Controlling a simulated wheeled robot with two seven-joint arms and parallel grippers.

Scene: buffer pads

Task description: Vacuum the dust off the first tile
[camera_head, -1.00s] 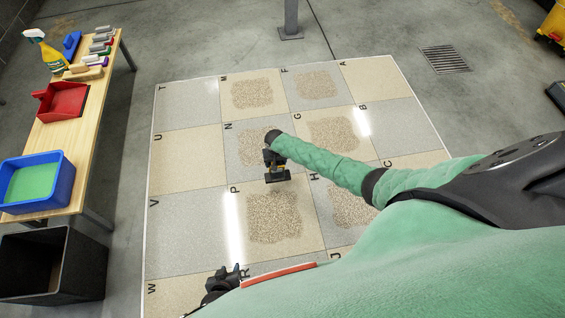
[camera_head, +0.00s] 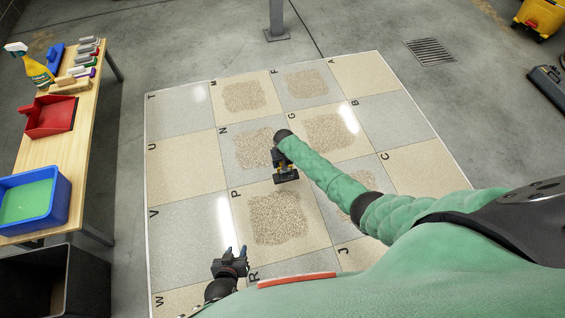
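The tiled floor (camera_head: 182,229) has beige and grey lettered squares. Several tiles bear speckled dust patches, including the P tile (camera_head: 278,218), N tile (camera_head: 250,150), G tile (camera_head: 330,133), M tile (camera_head: 244,96) and F tile (camera_head: 306,88). My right arm partly covers the patch on the H tile. My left gripper (camera_head: 236,254) is open and empty, low in the picture, over the tiles near letter R. My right gripper (camera_head: 287,178) hangs over the tiles near the N and P patches; its finger gap is unclear. No vacuum can be made out for certain.
A wooden table (camera_head: 62,150) at the left holds a spray bottle (camera_head: 30,66), red dustpan (camera_head: 50,116) and blue tub (camera_head: 35,200). A black bin (camera_head: 75,285) stands below. A yellow bucket (camera_head: 540,16) and dark device (camera_head: 548,86) are at the right. A post base (camera_head: 277,34) stands behind.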

